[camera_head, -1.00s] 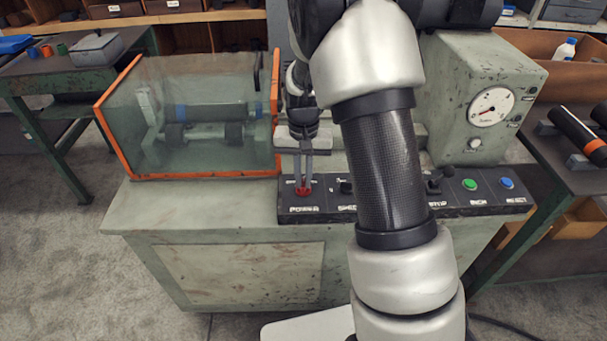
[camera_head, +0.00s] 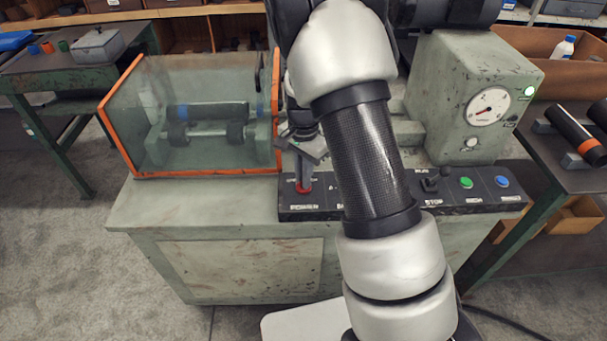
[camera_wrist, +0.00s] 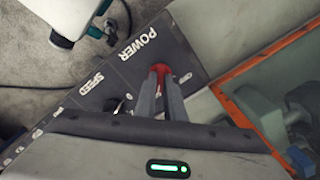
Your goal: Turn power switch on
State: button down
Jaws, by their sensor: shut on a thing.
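In the wrist view the red power switch (camera_wrist: 160,68) sits beside the white POWER label (camera_wrist: 138,43). My gripper (camera_head: 304,180) points down at it with the fingers close together. In the wrist view my gripper (camera_wrist: 163,76) is shut on the switch, and the fingers cover part of it. A green lamp (camera_head: 530,91) at the upper right of the gauge housing is lit.
The panel (camera_head: 400,208) also carries a STOP control (camera_head: 430,184), a green button (camera_head: 466,183) and a blue button (camera_head: 502,181). My arm hides its middle. An orange-framed clear guard (camera_head: 128,120) stands left of my gripper. The gauge housing (camera_head: 455,120) stands at right.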

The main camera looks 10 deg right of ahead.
dwell(0.4)
jog(key=c, duration=1.8)
grip_release()
jog(key=shift+c, duration=0.2)
jog(key=shift+r, duration=0.1)
notch_tip(320, 180, up, 17)
jog(key=p, duration=0.2)
jog(key=shift+r, duration=0.2)
jog(key=s+r+n+t+p, duration=0.5)
jog(key=s+r+n+p, duration=0.3)
jog(key=s+r, duration=1.2)
jog(key=s+n, duration=0.3)
jog(key=shift+s+a+r+t, duration=0.15)
jog(key=shift+s+t, duration=0.15)
jog(key=shift+s, duration=0.1)
